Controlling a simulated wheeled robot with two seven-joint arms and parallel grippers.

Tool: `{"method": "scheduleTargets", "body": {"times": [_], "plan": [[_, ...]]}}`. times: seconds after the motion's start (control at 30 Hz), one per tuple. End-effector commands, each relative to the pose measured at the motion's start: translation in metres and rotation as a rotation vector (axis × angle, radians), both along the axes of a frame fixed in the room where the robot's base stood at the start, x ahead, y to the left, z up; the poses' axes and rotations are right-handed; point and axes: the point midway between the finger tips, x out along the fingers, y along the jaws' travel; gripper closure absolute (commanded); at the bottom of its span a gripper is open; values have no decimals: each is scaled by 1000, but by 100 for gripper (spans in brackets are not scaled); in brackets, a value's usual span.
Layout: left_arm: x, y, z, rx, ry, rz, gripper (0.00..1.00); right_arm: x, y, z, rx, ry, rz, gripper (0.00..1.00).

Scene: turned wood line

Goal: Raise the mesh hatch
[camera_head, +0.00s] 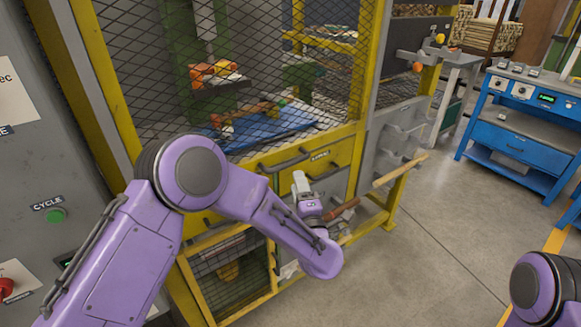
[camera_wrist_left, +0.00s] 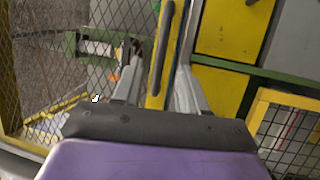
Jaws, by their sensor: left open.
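The mesh hatch (camera_head: 335,75) is a wire-mesh panel in a yellow frame on the front of the machine. It appears lowered, with its yellow bottom rail above the lower drawers and cage. A dark bar handle (camera_head: 287,161) sits on the rail. My left gripper (camera_head: 300,183) is open just below and in front of this handle. In the left wrist view the same gripper (camera_wrist_left: 157,88) has its two fingers apart, with the dark handle (camera_wrist_left: 161,50) between and ahead of them; contact cannot be told. Only a purple part of my right arm shows at lower right; its gripper is out of view.
Behind the mesh are a blue tray and orange pieces. A grey panel (camera_head: 45,130) with a green cycle button (camera_head: 56,215) stands at left. A wooden bar (camera_head: 400,170) sticks out right of my gripper. A blue bench (camera_head: 520,130) stands farther right, with clear floor between.

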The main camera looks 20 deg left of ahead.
Motion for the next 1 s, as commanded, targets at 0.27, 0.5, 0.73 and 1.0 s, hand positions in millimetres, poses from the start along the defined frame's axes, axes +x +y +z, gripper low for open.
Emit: {"method": "scheduleTargets", "body": {"times": [0.27,0.5,0.73,1.0], "plan": [[52,33,12,4,5,5,58,0,0,17,0,0,0,57],[73,44,14,6,7,3,58,0,0,20,0,0,0,57],[74,45,14,7,7,2,58,0,0,19,0,0,0,57],[73,44,13,7,8,1,100,0,0,19,0,0,0,57]]}}
